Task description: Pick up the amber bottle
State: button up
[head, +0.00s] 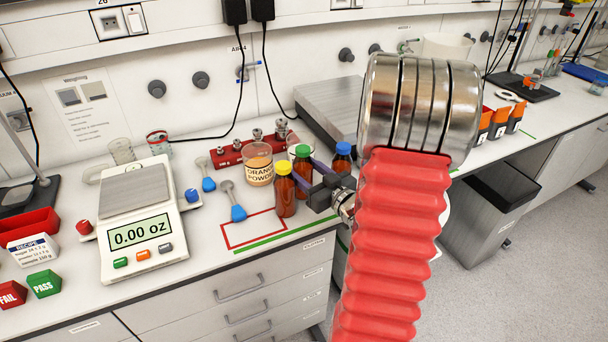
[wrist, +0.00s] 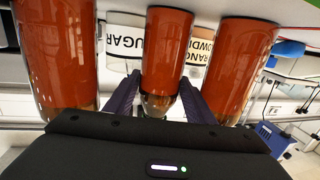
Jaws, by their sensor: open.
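Three amber bottles stand on the bench in the head view: one with a yellow cap (head: 285,194), one with a green cap (head: 302,166) and one with a blue cap (head: 342,159). My gripper (head: 305,172) is open, its dark purple fingers reaching in low from the right around the green-capped bottle. In the wrist view, the middle amber bottle (wrist: 166,55) shows between the two fingers (wrist: 160,98). Other amber bottles stand close outside the fingers, on the left (wrist: 57,50) and right (wrist: 232,65). Contact cannot be told.
The orange powder jar (head: 259,170) stands behind the bottles, left of them in the head view. A sugar jar (wrist: 124,42) shows in the wrist view. A scale (head: 137,200), blue scoops (head: 238,212) and a red weight rack (head: 250,149) are left. A red-outlined area (head: 226,235) is bare.

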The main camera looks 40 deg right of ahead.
aim_at(303, 149)
jog(key=c, duration=0.9)
jog(key=shift+r, duration=0.1)
jog(key=shift+r, duration=4.95)
jog(key=shift+c, duration=0.5)
